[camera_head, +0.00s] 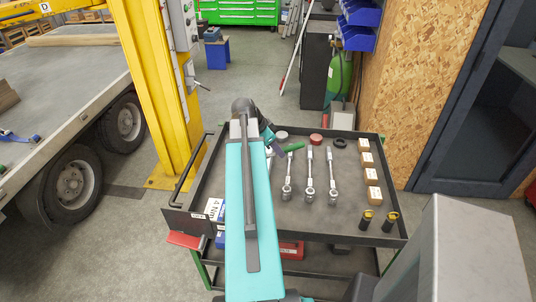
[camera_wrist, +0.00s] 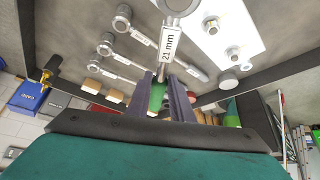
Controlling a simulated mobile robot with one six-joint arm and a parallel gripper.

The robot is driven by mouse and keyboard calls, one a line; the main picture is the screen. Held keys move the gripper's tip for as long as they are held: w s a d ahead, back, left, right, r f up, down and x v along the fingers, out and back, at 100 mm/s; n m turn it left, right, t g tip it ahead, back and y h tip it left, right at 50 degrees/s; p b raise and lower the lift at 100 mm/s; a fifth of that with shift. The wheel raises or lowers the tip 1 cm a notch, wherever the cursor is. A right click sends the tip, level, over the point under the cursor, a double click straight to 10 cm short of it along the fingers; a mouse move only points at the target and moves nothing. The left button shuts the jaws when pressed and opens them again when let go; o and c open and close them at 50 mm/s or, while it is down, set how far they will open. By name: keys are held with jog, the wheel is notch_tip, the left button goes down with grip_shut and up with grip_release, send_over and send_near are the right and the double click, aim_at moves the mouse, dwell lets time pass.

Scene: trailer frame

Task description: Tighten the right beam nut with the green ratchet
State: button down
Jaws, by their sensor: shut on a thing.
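My gripper (camera_wrist: 164,92) is shut on the green handle of a ratchet (camera_wrist: 157,97). The ratchet's tag reads 21 mm, and its round head reaches the top edge of the wrist view. In the wrist view, a pale plate (camera_wrist: 215,12) carries a few metal nuts or bolts (camera_wrist: 232,53); I cannot tell whether one is the right beam nut.
Several other ratchets (camera_head: 309,185) lie on the black tool cart (camera_head: 345,222). Small wooden blocks (camera_head: 372,196) and yellow-black items (camera_head: 366,218) line its right side. A yellow post (camera_head: 150,90) and the trailer (camera_head: 70,100) stand to the left. Open floor lies behind the cart.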

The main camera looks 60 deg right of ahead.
aim_at(287, 149)
jog(key=shift+s+d+r+m+b, duration=0.3)
jog(key=shift+s+d, duration=0.1)
jog(key=shift+s, duration=0.1)
jog(key=shift+s+d+r+m+b, duration=0.25)
jog(key=shift+s+d+m, duration=0.1)
jog(key=shift+s, duration=0.1)
jog(key=shift+s+d+r, duration=0.1)
jog(key=shift+s+r, duration=0.05)
jog(key=shift+w+b, duration=0.4)
jog(key=shift+b, duration=0.15)
jog(key=shift+f, duration=0.2)
jog(key=shift+f+b, duration=1.05)
jog(key=shift+f, duration=0.65)
jog(key=shift+f+b, duration=0.8)
jog(key=shift+f, duration=0.45)
